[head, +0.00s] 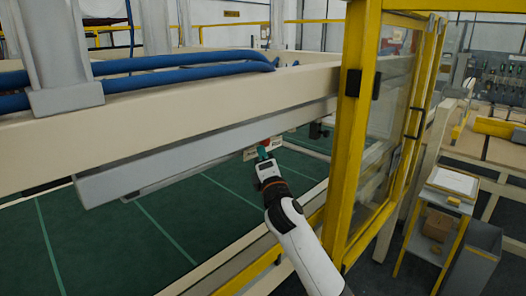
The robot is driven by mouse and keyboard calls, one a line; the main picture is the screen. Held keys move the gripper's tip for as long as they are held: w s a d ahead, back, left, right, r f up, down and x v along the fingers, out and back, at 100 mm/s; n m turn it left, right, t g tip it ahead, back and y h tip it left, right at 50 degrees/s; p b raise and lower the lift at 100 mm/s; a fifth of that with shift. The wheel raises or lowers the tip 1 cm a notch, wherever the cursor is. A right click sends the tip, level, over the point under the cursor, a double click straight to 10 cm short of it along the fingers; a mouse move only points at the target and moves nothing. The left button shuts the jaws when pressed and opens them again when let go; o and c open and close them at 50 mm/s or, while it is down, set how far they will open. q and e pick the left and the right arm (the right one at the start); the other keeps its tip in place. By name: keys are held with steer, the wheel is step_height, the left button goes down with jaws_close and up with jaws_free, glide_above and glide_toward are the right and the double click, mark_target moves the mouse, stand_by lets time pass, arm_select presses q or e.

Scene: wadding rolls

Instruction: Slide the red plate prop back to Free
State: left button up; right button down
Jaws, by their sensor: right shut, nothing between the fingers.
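A small red part (272,142), likely the red plate prop, shows below the grey beam (170,165) near the middle of the view. Light label-like plates (250,154) sit beside it. My right gripper (264,154) is shut, with teal-tipped fingers right at the red part. The fingers hide some of it, and I cannot tell whether they touch it. The prop's position along its travel is too small to read. My left gripper is not in view.
A yellow-framed glass door (385,120) stands open just right of my right arm. A long cream beam (190,120) with blue hoses (180,62) crosses above. The green marked bed (110,240) below is clear. A small stand (452,185) stands at the right.

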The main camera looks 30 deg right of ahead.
steer(key=shift+w+a, duration=0.1)
steer(key=d, duration=0.1)
steer(key=w+d, duration=0.1)
steer(key=d, duration=0.3)
steer(key=shift+w+d+r, duration=0.1)
steer(key=shift+w, duration=0.25)
